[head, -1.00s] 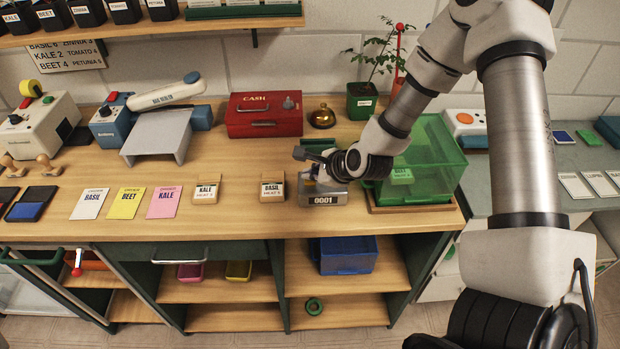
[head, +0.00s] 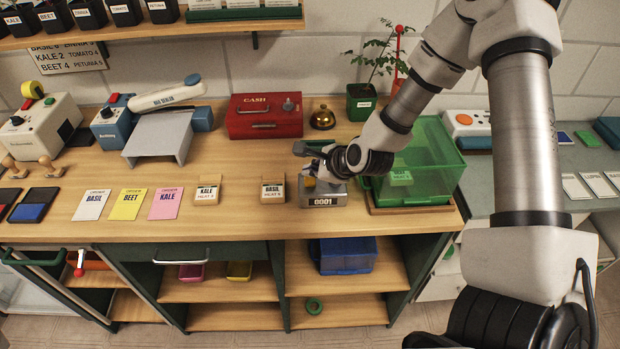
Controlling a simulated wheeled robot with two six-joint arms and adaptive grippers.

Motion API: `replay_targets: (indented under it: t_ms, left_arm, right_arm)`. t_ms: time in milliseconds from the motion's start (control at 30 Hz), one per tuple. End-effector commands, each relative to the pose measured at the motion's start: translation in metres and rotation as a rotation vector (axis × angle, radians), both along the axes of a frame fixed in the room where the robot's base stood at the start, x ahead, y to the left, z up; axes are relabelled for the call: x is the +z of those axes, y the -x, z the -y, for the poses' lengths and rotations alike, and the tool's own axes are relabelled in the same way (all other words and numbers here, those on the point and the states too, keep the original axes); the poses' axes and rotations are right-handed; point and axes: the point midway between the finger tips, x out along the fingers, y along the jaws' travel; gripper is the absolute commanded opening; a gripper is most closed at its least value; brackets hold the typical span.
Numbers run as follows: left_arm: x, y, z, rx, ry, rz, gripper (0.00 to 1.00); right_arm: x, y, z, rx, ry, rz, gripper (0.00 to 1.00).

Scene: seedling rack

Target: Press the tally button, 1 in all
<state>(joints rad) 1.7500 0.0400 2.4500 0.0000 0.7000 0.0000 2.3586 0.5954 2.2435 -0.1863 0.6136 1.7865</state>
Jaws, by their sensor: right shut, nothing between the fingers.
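The tally counter (head: 323,201) is a small grey box on the wooden counter, left of the green clear bin. Its display reads 0001. My right gripper (head: 312,172) is shut and empty, over the top of the tally counter. A bit of yellow shows beside the fingers on top of the box; the gripper hides most of the button. I cannot tell whether the fingertips touch it. My left gripper is not in view.
The green clear bin (head: 428,148) stands close on the right. A brass bell (head: 322,119) and red cash box (head: 262,122) stand behind. Wooden blocks labelled BASIL (head: 273,191) and KALE (head: 207,190) are to the left. The counter between them is clear.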

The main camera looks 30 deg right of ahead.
Motion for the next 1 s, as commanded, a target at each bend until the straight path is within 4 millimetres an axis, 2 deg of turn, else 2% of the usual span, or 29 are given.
replay_targets:
  t_ms: [533,1000]
  left_arm:
    - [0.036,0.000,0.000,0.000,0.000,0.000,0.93]
    - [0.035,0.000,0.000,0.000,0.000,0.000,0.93]
  right_arm:
    - [0.050,0.000,0.000,0.000,0.000,0.000,0.00]
    - [0.050,0.000,0.000,0.000,0.000,0.000,0.00]
